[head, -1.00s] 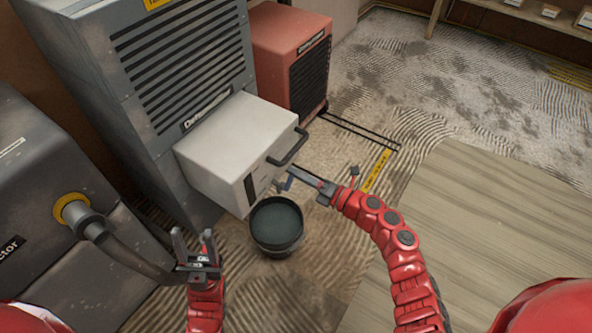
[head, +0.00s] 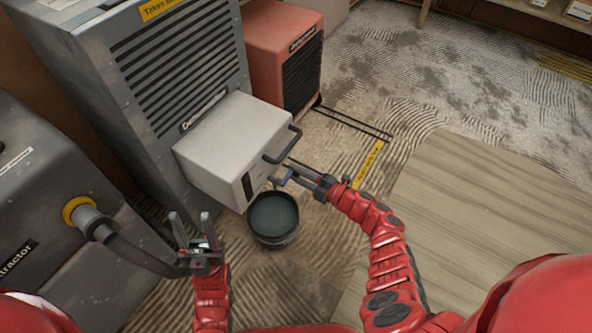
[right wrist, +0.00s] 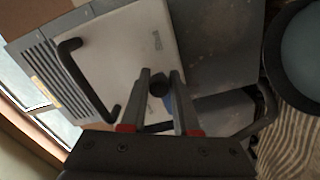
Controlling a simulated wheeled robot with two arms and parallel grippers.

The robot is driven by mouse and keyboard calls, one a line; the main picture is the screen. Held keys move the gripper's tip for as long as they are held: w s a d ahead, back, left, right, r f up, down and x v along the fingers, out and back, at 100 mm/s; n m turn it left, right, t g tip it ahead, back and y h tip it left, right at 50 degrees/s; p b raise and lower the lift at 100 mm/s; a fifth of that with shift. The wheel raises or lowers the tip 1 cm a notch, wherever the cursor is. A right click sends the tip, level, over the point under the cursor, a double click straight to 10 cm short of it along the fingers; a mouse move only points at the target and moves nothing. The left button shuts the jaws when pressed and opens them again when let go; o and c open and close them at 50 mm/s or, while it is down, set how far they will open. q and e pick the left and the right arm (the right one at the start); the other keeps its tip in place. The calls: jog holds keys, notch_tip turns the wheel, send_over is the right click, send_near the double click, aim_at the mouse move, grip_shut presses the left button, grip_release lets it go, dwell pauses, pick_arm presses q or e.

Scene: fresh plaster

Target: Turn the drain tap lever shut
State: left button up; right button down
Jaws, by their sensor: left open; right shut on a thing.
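The drain tap (head: 274,182) sticks out low on the front of the white tank (head: 225,150), with its blue lever (head: 284,181) beside it. My right gripper (head: 288,172) is shut on the blue lever, its fingers partly hiding it. Below the tap stands a dark bucket (head: 273,218) with dark liquid-like contents. My left gripper (head: 192,230) is open and empty, to the left of the bucket.
The tank's black handle (head: 284,146) is just above my right gripper. A grey dehumidifier (head: 185,60) holds the tank; a red unit (head: 288,55) stands behind. A grey extractor (head: 50,190) with a hose is at left. A wooden board (head: 490,220) lies at right.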

jog(key=shift+a+f+m, duration=0.1)
jog(key=shift+m, duration=0.3)
jog(key=c, duration=0.7)
grip_release()
jog(key=p+v, duration=0.2)
jog(key=v, duration=1.5)
jog(key=shift+s+d, duration=0.1)
jog(key=shift+d, duration=0.1)
